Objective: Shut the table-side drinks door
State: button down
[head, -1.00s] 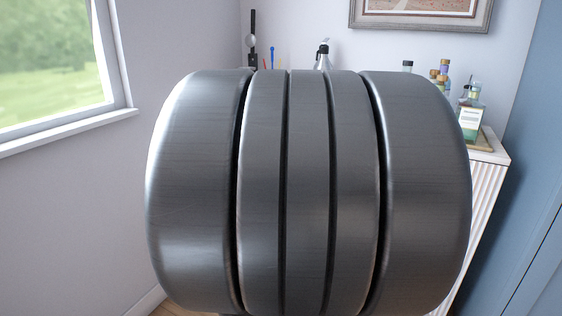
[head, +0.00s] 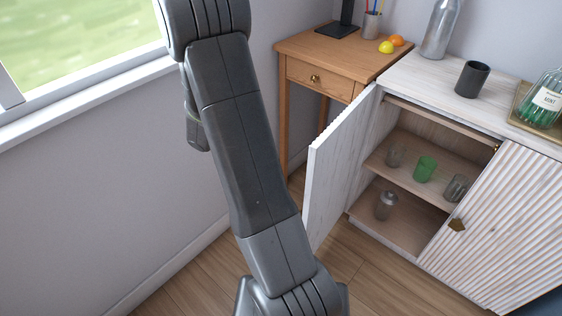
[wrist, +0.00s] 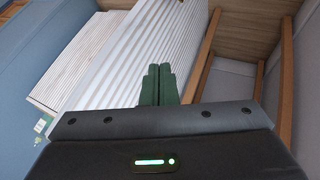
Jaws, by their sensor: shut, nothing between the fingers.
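The drinks cabinet (head: 455,115) is whitewashed wood with ribbed doors. Its table-side door (head: 338,165) stands wide open at the left, swung out towards me, its inner face towards the cabinet opening. In the wrist view the ribbed outer face of this door (wrist: 140,50) slants across the middle. My gripper (wrist: 157,84) is shut and empty, its dark green fingers in front of that face. I cannot tell whether they touch it. The fingers do not show in the head view. The other door (head: 500,225), with a brass knob, is closed.
A wooden side table (head: 318,60) stands left of the cabinet; its legs (wrist: 285,85) show in the wrist view. Glasses, one a green tumbler (head: 425,168), stand inside. A dark cup (head: 472,79), steel bottle and tray are on top. Floor in front is clear.

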jog(key=s+d+f, duration=0.1)
jog(key=d+f, duration=0.6)
jog(key=d, duration=0.2)
jog(key=shift+s+f+b, duration=0.2)
jog(key=shift+s+b, duration=0.05)
jog(key=shift+b, duration=0.1)
jog(key=shift+d, duration=0.2)
